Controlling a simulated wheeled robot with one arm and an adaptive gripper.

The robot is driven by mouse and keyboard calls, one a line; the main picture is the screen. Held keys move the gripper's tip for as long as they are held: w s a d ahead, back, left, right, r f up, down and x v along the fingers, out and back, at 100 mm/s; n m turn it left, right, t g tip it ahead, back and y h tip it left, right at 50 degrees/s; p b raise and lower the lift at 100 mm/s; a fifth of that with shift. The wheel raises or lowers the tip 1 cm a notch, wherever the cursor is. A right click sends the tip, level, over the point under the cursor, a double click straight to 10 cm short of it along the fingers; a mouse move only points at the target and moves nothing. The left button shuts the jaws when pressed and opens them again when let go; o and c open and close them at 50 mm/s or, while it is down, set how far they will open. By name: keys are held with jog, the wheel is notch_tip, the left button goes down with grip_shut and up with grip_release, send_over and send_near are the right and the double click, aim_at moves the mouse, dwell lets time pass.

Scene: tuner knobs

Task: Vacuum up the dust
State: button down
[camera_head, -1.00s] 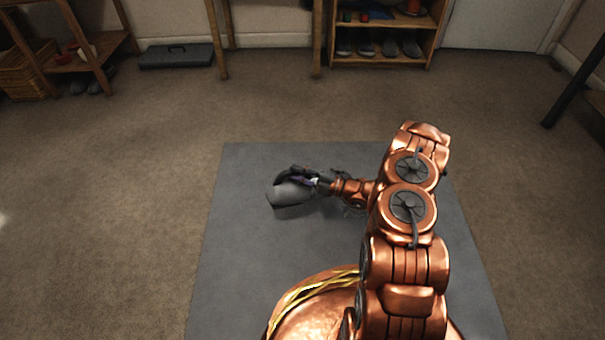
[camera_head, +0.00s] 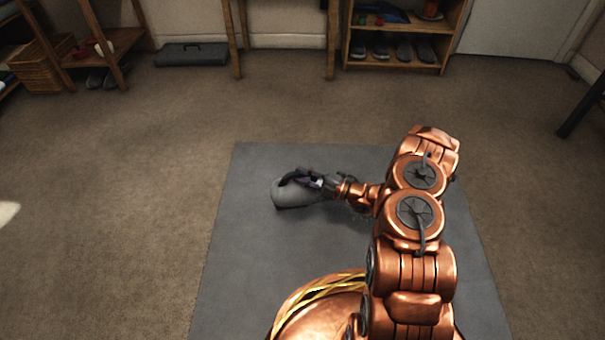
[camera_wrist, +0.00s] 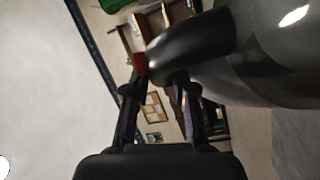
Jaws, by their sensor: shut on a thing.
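A grey handheld vacuum (camera_head: 300,192) with a dark handle is over the grey mat (camera_head: 260,270) in the head view. My gripper (camera_head: 312,181) is shut on its handle. In the wrist view the vacuum's dark glossy body (camera_wrist: 285,60) fills the upper right, and its handle end (camera_wrist: 185,48) with a red part lies at my gripper's fingertips (camera_wrist: 160,85). I cannot tell whether the vacuum's nose touches the mat. No dust can be made out on the mat.
A shelf with shoes (camera_head: 400,45) stands at the back wall. The carpet around the mat is clear.

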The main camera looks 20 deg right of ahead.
jog(key=shift+s+a+r+p, duration=0.1)
jog(key=shift+s+a+p, duration=0.25)
jog(key=shift+s, duration=0.45)
jog(key=shift+s+a+f+p, duration=0.1)
jog(key=shift+s+a+p, duration=0.15)
jog(key=shift+s, duration=0.6)
jog(key=shift+s+a+r+p, duration=0.1)
jog(key=shift+s+a+p, duration=0.25)
jog(key=shift+s, duration=0.45)
jog(key=shift+d, duration=0.15)
jog(key=shift+s+d+p, duration=0.3)
jog(key=shift+d+p, duration=0.05)
jog(key=shift+d, duration=0.5)
jog(key=shift+s+d+p, duration=0.3)
jog(key=shift+d+p, duration=0.1)
jog(key=shift+d, duration=0.4)
jog(key=shift+s+d+p, duration=0.3)
jog(key=shift+d+p, duration=0.05)
jog(key=shift+d, duration=0.65)
jog(key=shift+s+d+p, duration=0.25)
jog(key=shift+s+d, duration=0.05)
jog(key=shift+d, duration=0.55)
jog(key=shift+s+d+p, duration=0.2)
jog(key=shift+s+d, duration=0.1)
jog(key=shift+d, duration=0.55)
jog(key=shift+s+d+p, duration=0.25)
jog(key=shift+s+d, duration=0.05)
jog(key=shift+d, duration=0.65)
